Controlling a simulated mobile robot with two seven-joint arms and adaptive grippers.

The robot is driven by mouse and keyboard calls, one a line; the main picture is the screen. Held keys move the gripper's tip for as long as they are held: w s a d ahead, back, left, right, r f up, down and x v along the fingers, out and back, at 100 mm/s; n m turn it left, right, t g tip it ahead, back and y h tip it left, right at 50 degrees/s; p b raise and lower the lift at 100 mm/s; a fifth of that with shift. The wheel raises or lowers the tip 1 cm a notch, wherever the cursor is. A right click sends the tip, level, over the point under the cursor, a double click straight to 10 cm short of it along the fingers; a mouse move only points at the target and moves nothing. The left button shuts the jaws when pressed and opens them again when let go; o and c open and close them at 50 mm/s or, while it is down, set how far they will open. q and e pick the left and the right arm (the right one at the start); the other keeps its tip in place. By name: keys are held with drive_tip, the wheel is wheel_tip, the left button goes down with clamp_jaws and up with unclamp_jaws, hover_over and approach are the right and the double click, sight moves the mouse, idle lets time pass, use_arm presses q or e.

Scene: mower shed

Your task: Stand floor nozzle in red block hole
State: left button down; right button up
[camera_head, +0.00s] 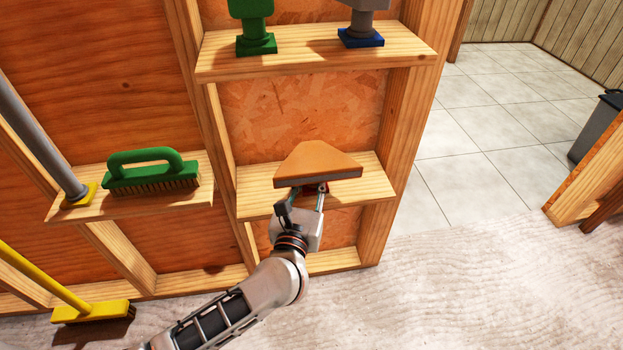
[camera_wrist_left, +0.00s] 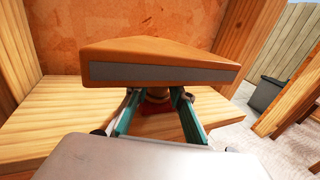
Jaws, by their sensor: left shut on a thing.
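The orange floor nozzle (camera_head: 318,162) is wide and wedge-shaped, with its broad head up, above the lower right shelf. It also fills the upper middle of the left wrist view (camera_wrist_left: 160,56), where a grey strip runs along its near edge. My left gripper (camera_head: 309,190) is shut on the nozzle's neck, below the head, with teal fingers on either side. The red block (camera_head: 316,188) is on the shelf under the nozzle, mostly hidden; a little red shows between the fingers in the left wrist view (camera_wrist_left: 155,108). I cannot tell whether the neck is in its hole. My right gripper is out of view.
The wooden shelf (camera_head: 255,196) is bare on both sides of the nozzle, with posts at its ends. An upper shelf (camera_head: 300,62) holds a green piece (camera_head: 254,25) and one on a blue block (camera_head: 361,38). A green brush (camera_head: 150,172) stands at left.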

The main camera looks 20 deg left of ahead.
use_arm(q)
drive_tip(key=shift+f, duration=0.15)
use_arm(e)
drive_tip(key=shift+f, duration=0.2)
use_arm(q)
drive_tip(key=c, duration=1.7)
unclamp_jaws()
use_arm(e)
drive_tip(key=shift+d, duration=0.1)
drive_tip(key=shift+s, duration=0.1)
use_arm(q)
drive_tip(key=shift+s, duration=0.1)
